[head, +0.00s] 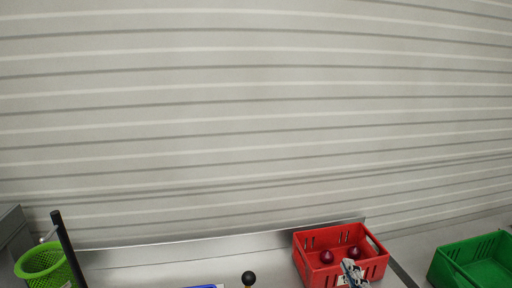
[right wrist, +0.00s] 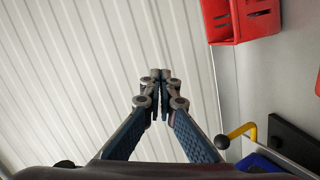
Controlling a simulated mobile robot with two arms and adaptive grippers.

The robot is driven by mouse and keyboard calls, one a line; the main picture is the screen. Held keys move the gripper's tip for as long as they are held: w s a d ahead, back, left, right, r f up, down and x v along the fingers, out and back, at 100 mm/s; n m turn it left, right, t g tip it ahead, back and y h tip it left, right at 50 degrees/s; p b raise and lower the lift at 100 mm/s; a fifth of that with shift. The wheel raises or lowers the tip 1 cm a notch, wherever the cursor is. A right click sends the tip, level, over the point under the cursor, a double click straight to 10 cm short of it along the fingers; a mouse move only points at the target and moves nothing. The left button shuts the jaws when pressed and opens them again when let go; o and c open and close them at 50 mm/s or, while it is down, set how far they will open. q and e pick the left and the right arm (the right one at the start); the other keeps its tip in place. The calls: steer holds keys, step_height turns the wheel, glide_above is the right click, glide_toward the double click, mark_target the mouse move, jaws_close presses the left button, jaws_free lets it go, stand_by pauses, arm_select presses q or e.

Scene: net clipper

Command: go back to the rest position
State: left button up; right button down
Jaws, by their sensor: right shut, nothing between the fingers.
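In the right wrist view, my right gripper (right wrist: 160,76) shows from behind. Its dark fingers meet at the tips, and nothing is between them. It is in front of the striped wall, apart from the red crate and the yellow handle. My left gripper is not in view.
A green crate (head: 446,268) stands right, a green mesh basket (head: 28,272) left. A black knob (head: 248,277) rises at the bottom. A yellow handle (right wrist: 241,130) shows in the wrist view.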

steer(key=s+d+f+m+g+h, duration=0.1)
steer(key=s+f+m+g, duration=0.3)
steer(key=s+f, duration=0.3)
steer(key=s+d+f+m+g+h, duration=0.1)
steer(key=s+f+m+g, duration=0.25)
steer(key=f, duration=0.55)
steer(key=s+a+f+m+g+y, duration=0.1)
steer(key=s+f+m+g, duration=0.25)
steer(key=s, duration=0.55)
steer(key=s+a+f+m+g+y, duration=0.1)
steer(key=s+a+f+m+g, duration=0.15)
steer(key=s+f, duration=0.4)
steer(key=s+f+g+b, duration=0.25)
steer(key=f+b, duration=0.85)
steer(key=f, duration=2.4)
steer(key=s+d+f+b, duration=0.1)
steer(key=s+f+b, duration=0.4)
steer(key=s+f, duration=0.4)
steer(key=s+d+f+n+b, duration=0.1)
steer(key=s+f+b, duration=0.5)
steer(key=f, duration=1.3)
steer(key=s+d, duration=0.1)
steer(key=s, duration=0.2)
steer(key=shift+s+d+f+h, duration=0.15)
steer(key=shift+d+f+h, duration=0.05)
steer(key=shift+d+h, duration=0.1)
